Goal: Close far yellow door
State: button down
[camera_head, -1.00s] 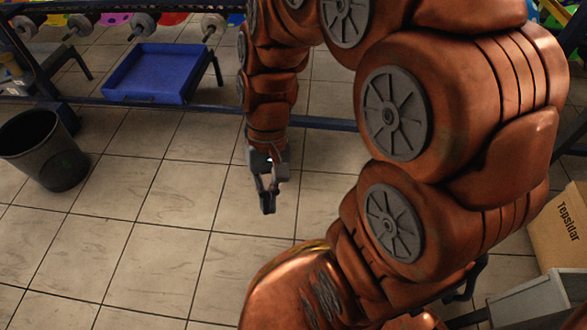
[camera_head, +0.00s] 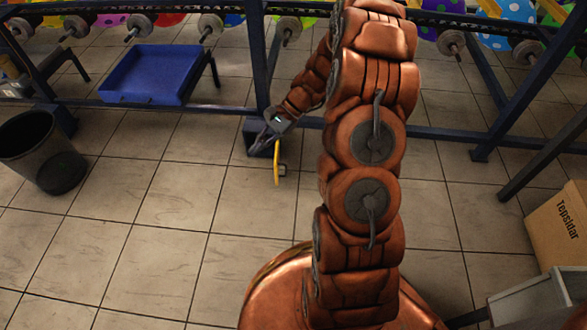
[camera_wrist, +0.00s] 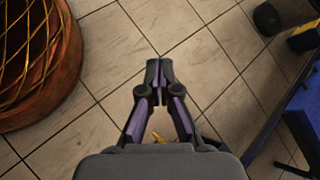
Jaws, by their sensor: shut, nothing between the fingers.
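My gripper (camera_head: 257,148) is low over the tiled floor in the head view, beside a blue frame leg. In the wrist view its two fingers (camera_wrist: 159,70) meet at the tips, with nothing held. A thin yellow strip (camera_head: 277,162) hangs just right of the gripper in the head view. A small yellow bit (camera_wrist: 156,137) shows between the finger bases in the wrist view. I cannot tell what either belongs to. No yellow door is clearly seen in either view.
A blue tray (camera_head: 150,74) and a dark bin (camera_head: 38,150) stand at the left. A cardboard box (camera_head: 560,235) is at the right. The floor at lower left is clear.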

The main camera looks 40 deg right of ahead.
jog(key=w+d+f+m+t, duration=0.2)
jog(key=d+f+m+t, duration=0.15)
jog(key=d+f, duration=0.35)
jog(key=w+d+f+m+t, duration=0.2)
jog(key=d+f+m, duration=0.2)
jog(key=d+f, duration=0.25)
jog(key=s+d+f+m+t+h, duration=0.1)
jog(key=s+d+f+m, duration=0.2)
jog(key=d+f, duration=0.35)
jog(key=s+d+f+m+t+h, duration=0.1)
jog(key=s+d+f+m+t, duration=0.15)
jog(key=d+f, duration=0.4)
jog(key=r+b+x, duration=0.1)
jog(key=b+x, duration=0.5)
jog(key=x, duration=0.8)
jog(key=shift+a+m+g, duration=0.3)
jog(key=shift+w+f, duration=0.1)
jog(key=shift+w, duration=0.05)
